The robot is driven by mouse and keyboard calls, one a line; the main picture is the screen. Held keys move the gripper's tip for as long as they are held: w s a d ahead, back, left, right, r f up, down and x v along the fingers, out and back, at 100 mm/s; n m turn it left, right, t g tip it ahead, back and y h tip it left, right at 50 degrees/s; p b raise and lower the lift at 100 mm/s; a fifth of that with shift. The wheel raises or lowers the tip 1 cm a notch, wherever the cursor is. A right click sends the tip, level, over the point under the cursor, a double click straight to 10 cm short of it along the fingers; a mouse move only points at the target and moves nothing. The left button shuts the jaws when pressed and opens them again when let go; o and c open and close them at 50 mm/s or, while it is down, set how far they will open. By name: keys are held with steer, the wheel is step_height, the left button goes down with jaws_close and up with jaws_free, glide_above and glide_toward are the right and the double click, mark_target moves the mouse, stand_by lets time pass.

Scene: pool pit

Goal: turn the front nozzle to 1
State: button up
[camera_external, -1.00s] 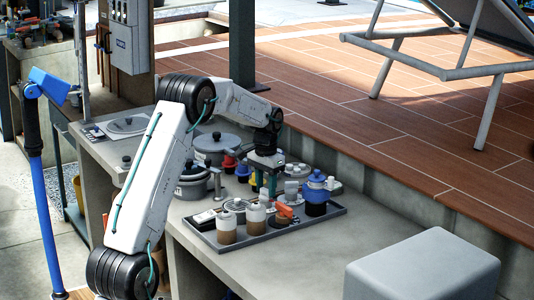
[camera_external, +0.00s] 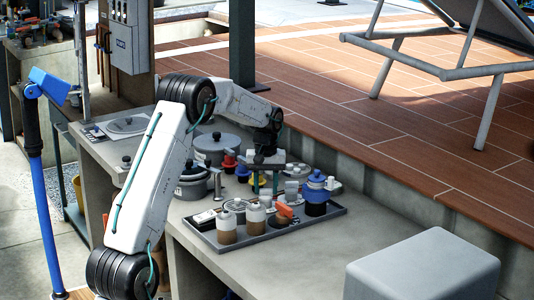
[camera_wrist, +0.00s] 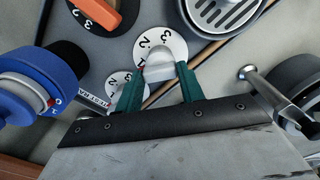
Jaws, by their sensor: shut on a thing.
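My gripper (camera_wrist: 160,88) has two green fingers closed on the sides of a pale grey nozzle knob (camera_wrist: 160,71) in the wrist view. A second numbered white dial (camera_wrist: 116,79) lies to the left, partly behind the left finger.
An orange handle (camera_wrist: 97,10) and a round grate (camera_wrist: 222,10) lie close by in the wrist view. A blue-topped valve (camera_external: 316,187) stands on the dark tray (camera_external: 262,236), with two brown-and-white jars. Grey pots stand left of my gripper.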

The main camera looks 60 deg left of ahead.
steer(key=shift+n, duration=0.4)
steer(key=o, duration=1)
steer(key=shift+r, duration=0.1)
step_height(320, 180, up, 8)
steer(key=shift+f, duration=0.15)
